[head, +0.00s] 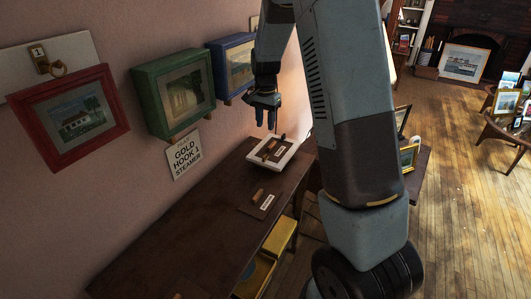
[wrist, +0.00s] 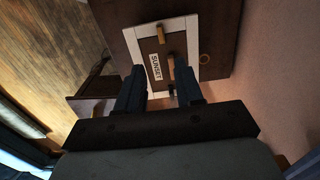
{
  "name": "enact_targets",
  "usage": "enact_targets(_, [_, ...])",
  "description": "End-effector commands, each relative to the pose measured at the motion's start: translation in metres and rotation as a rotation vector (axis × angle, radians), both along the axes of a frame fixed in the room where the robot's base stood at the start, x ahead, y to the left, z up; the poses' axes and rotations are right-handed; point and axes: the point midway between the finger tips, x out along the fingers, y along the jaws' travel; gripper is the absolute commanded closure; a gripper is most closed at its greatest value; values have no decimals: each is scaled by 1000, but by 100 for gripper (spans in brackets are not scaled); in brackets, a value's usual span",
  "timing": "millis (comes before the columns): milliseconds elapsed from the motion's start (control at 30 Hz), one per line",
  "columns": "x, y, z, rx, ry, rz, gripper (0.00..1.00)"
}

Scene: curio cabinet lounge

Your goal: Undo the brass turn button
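A small white-framed panel (head: 288,155) lies on the dark cabinet top, below my gripper (head: 265,122). In the wrist view the panel's white frame (wrist: 132,44) surrounds a brown back with a "SUNSET" label (wrist: 156,67). A tan, brass-like bar (wrist: 161,34) sits across the frame's far edge; a second bar (wrist: 171,68) shows nearer, between my fingers. I cannot tell for sure which is the brass turn button. My gripper (wrist: 159,90) points down, its two dark fingers apart and nothing seen between them gripped. The panel's near edge is partly hidden by the fingers.
The dark cabinet top (head: 175,232) is mostly clear; a labelled plate (head: 262,207) with a wooden peg lies on it.

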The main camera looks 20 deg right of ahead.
Motion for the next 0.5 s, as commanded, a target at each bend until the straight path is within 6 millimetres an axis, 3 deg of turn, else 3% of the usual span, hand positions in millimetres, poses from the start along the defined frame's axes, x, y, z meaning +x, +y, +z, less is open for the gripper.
enact_targets(167, [0, 3, -12, -1, 4, 3, 64])
enact_targets(500, [0, 5, -68, -1, 6, 6, 64])
